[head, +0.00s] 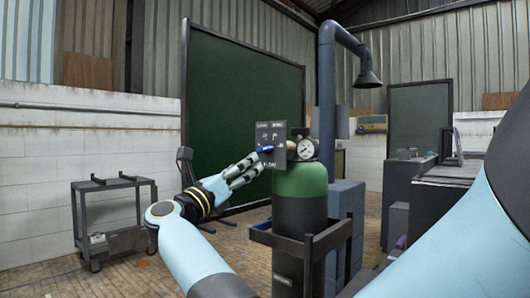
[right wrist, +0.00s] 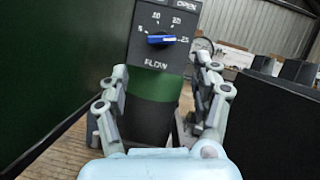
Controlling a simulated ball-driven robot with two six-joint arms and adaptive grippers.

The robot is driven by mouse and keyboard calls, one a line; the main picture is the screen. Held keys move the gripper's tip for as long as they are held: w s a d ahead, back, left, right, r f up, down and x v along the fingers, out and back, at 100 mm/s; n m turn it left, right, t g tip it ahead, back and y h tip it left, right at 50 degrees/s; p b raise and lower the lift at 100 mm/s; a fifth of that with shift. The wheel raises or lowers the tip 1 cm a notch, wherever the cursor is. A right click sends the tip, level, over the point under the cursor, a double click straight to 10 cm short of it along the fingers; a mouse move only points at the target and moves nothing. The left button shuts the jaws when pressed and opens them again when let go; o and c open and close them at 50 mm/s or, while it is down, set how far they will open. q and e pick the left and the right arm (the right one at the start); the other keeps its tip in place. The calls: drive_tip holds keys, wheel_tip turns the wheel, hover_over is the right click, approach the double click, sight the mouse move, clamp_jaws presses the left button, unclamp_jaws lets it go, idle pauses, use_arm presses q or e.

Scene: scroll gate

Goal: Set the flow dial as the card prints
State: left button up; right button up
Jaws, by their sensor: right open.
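The flow dial is a blue bar-shaped knob (right wrist: 161,39) on a dark panel (right wrist: 178,62) marked FLOW, with numbers around it. Its bar lies nearly level, between the 5 at the left and the 25 at the right; I cannot tell which end is the pointer. In the head view the blue knob (head: 265,149) sits on the panel (head: 271,134) beside a round gauge. My right gripper (head: 252,166) is open just in front of and below the knob. In the right wrist view its fingers (right wrist: 162,66) stand apart below the dial, empty. I cannot make out a card. My left gripper is out of view.
A green-topped cylinder (head: 300,181) stands behind the panel in a dark frame (head: 300,240). A round gauge (head: 306,148) is right of the panel. A grey cart (head: 113,186) stands at the left by the wall. A large dark green board (head: 235,90) stands behind.

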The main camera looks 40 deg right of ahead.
sight(263, 152)
drive_tip(key=x, duration=1)
drive_tip(key=shift+d+r, duration=0.1)
drive_tip(key=shift+d, duration=0.25)
drive_tip(key=c, duration=1.2)
